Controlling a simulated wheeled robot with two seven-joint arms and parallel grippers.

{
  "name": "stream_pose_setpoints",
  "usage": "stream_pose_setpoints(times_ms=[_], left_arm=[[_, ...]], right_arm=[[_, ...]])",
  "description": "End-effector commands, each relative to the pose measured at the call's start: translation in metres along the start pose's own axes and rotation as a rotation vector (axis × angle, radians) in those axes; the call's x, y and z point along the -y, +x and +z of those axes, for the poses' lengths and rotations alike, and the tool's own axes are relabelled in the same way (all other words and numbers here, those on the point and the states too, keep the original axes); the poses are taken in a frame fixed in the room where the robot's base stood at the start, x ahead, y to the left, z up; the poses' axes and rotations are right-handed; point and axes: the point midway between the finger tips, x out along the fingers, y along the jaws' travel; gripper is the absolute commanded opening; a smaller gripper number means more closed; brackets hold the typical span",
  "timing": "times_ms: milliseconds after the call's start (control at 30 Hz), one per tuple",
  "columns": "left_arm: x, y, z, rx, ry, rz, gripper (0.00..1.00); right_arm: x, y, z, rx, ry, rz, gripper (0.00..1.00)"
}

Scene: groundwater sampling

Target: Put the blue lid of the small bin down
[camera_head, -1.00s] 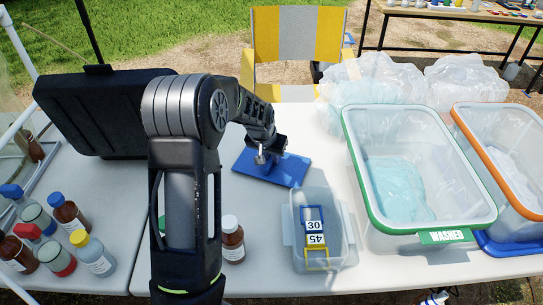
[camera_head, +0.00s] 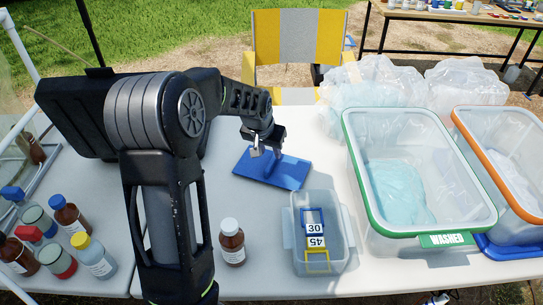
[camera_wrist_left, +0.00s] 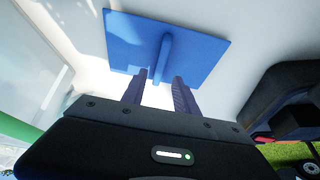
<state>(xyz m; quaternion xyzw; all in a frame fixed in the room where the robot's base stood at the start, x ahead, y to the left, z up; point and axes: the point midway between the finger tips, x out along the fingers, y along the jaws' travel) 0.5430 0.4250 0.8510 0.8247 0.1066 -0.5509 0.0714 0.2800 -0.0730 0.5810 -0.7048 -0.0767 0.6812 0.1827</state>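The blue lid (camera_head: 285,172) lies flat on the white table, behind and to the left of the small clear bin (camera_head: 340,262). The bin stands uncovered. My left gripper (camera_head: 266,153) is just above the lid, with its two fingers apart and nothing held between them. In the left wrist view the lid (camera_wrist_left: 205,45) shows its raised handle bar beyond the gap between the open fingertips (camera_wrist_left: 162,75). My right gripper is not in view.
A green-rimmed bin (camera_head: 356,165) marked WASHED and an orange-rimmed bin (camera_head: 500,175) stand at the right. A brown bottle (camera_head: 232,243) stands left of the small bin. More bottles and a black case (camera_head: 75,115) are at the left.

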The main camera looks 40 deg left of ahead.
Motion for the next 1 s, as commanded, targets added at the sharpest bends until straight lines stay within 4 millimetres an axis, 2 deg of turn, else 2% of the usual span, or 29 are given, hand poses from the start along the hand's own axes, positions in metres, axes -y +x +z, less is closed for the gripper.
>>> stream_pose_setpoints(times_ms=[33,100,333,1000], left_arm=[[-0.001,-0.013,-0.002,-0.005,0.001,0.002,0.36],[-0.001,-0.027,-0.001,-0.004,0.000,0.002,0.36],[0.000,-0.055,0.000,-0.001,0.001,0.000,0.36],[0.000,-0.058,0.000,0.000,0.000,0.000,0.36]], right_arm=[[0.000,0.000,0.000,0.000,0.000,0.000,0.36],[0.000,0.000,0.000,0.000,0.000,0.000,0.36],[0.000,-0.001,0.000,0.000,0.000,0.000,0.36],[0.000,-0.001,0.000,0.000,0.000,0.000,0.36]])
